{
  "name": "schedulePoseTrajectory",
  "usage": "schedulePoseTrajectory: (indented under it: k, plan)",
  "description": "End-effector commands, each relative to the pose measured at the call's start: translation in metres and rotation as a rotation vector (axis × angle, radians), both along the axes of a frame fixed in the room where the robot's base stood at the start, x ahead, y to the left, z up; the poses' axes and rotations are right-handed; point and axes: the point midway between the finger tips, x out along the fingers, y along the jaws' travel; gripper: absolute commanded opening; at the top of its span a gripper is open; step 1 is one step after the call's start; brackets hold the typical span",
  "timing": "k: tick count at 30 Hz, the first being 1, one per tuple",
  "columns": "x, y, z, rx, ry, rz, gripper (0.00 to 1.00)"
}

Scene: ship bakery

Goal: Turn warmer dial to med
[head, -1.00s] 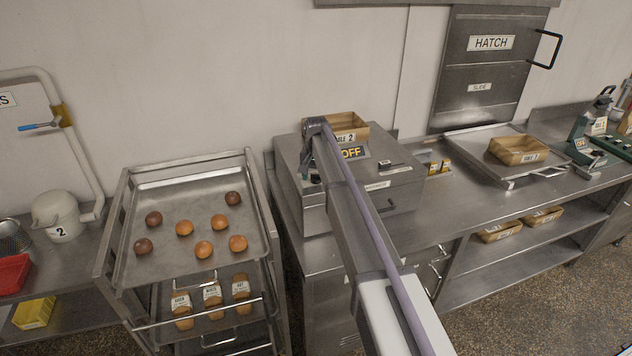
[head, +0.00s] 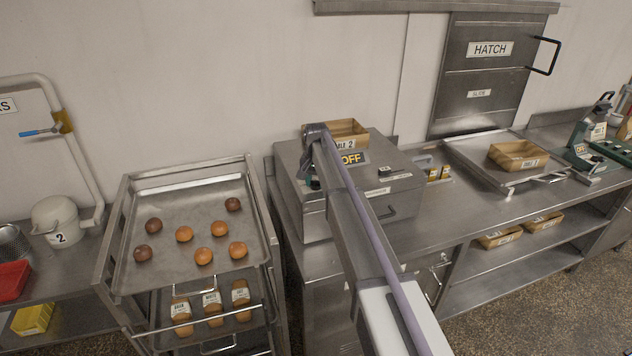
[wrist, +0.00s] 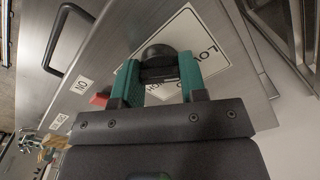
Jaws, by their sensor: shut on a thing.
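The warmer is a steel box (head: 400,186) on the counter in the head view, with a sign reading OFF (head: 351,158) on its top. In the wrist view, the black round dial (wrist: 158,54) sits on a white label plate (wrist: 190,36) with LOW readable and other words partly covered. My gripper (wrist: 158,76) has its two green fingers on either side of the dial, shut on it. Which way the dial points I cannot tell. In the head view my arm hides the dial and most of my gripper.
A red part (wrist: 98,100) lies close beside the left finger, near a small label (wrist: 82,86). A black handle (wrist: 68,38) is on the warmer's front. A rack with a bun tray (head: 190,268) stands at left.

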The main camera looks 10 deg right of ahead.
Motion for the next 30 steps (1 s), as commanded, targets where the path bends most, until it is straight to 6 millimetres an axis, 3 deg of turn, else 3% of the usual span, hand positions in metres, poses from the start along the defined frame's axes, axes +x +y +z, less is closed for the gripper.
schedulePoseTrajectory:
  k: [30]
  plan:
    - [-0.0010,-0.0005,-0.0002,0.000,0.001,-0.829,0.15]
